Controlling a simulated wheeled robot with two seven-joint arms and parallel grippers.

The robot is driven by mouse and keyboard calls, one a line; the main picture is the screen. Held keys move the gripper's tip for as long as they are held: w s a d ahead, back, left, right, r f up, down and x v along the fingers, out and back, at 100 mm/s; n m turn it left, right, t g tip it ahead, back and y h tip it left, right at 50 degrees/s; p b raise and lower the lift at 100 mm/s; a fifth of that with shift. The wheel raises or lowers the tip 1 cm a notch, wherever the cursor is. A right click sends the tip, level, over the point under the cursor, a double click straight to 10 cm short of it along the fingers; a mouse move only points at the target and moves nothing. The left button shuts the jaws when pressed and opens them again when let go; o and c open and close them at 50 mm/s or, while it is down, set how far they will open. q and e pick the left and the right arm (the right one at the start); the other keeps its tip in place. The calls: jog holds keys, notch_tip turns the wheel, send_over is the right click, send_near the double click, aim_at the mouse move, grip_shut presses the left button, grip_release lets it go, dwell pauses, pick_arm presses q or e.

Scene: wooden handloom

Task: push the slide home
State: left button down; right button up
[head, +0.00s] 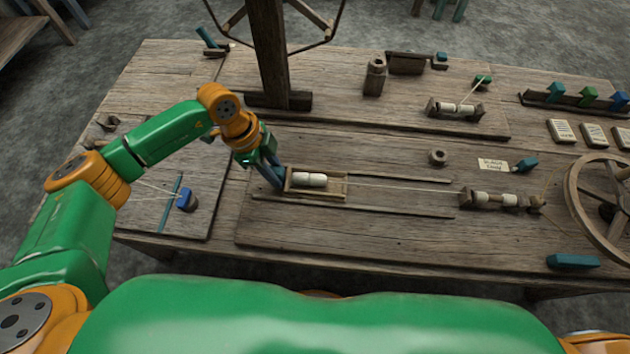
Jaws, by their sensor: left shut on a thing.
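The slide (334,195) is a small open wooden box holding pale rolls (311,180). It sits between two low wooden rails at the left end of its track, and the upper rail (400,174) and lower rail (390,208) run on to the right past it. A pale thread runs from its right side to a wooden holder with pale spools (492,199). My left gripper (277,182) reaches down from the left and is shut on the slide's left end. Its fingers hide that end. My right gripper is out of view.
A dark post (268,50) rises behind my left gripper. A spoked wheel (575,190) stands at the right edge. A blue block (572,261) lies near the front edge. A small wooden ring (438,157) lies behind the rails. The track right of the slide looks clear except for the thread.

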aim_at(331, 185)
pick_arm(q)
jog(key=d, duration=1.1)
jog(key=shift+s+f, duration=0.1)
jog(key=shift+s, duration=0.1)
jog(key=d+b, duration=0.3)
jog(key=d, duration=0.3)
jog(key=d+b, duration=0.3)
jog(key=d, duration=0.3)
jog(key=shift+s+d+f, duration=0.1)
jog(key=shift+s+f, duration=0.05)
jog(key=shift+s, duration=0.05)
jog(key=shift+d, duration=0.2)
jog(key=shift+r, duration=0.25)
jog(key=c, duration=0.6)
grip_release()
jog(key=shift+o, duration=0.2)
